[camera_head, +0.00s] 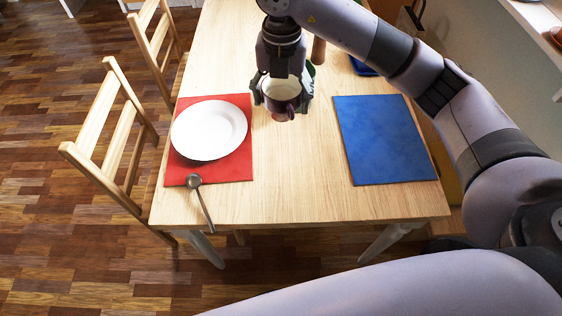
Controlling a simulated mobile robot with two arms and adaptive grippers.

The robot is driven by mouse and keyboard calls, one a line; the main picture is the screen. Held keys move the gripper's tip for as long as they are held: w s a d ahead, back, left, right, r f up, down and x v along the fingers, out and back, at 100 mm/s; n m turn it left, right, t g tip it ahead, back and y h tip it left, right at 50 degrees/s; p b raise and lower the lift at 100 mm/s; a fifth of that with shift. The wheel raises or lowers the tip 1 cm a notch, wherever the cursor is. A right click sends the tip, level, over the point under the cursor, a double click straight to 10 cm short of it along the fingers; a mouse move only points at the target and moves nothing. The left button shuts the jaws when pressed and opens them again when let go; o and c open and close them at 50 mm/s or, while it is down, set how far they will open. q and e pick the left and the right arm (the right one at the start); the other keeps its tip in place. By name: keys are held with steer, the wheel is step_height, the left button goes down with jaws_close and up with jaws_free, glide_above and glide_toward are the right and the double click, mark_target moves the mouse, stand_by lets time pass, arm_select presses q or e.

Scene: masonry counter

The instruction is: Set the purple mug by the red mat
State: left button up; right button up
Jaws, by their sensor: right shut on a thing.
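The purple mug (283,90) is between the fingers of my right gripper (282,92), which is shut on it. The mug's pale inside shows at its top, and the fingers hide parts of its sides. The gripper points down just right of the red mat (241,170), near its upper right corner. I cannot tell whether the mug touches the table. The red mat lies at the left edge of the table with a white plate (209,130) on it. My left gripper is not in view.
A spoon (195,184) lies across the red mat's lower edge onto the wooden table (290,195). A blue mat (385,140) lies at the right. The table between the mats is clear at the front. Wooden chairs (112,130) stand along the left side.

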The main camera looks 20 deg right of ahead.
steer(key=shift+w+a+m, duration=0.15)
steer(key=shift+w+m, duration=0.05)
steer(key=shift+m, duration=1)
steer(key=shift+f+m, duration=0.15)
steer(key=shift+m, duration=0.15)
step_height(320, 180, down, 19)
steer(key=shift+f+p, duration=0.1)
steer(key=shift+p, duration=0.7)
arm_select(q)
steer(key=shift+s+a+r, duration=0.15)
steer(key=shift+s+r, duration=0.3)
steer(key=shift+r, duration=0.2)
arm_select(e)
steer(key=shift+f, duration=0.25)
steer(key=shift+f, duration=0.2)
steer(key=o, duration=1.3)
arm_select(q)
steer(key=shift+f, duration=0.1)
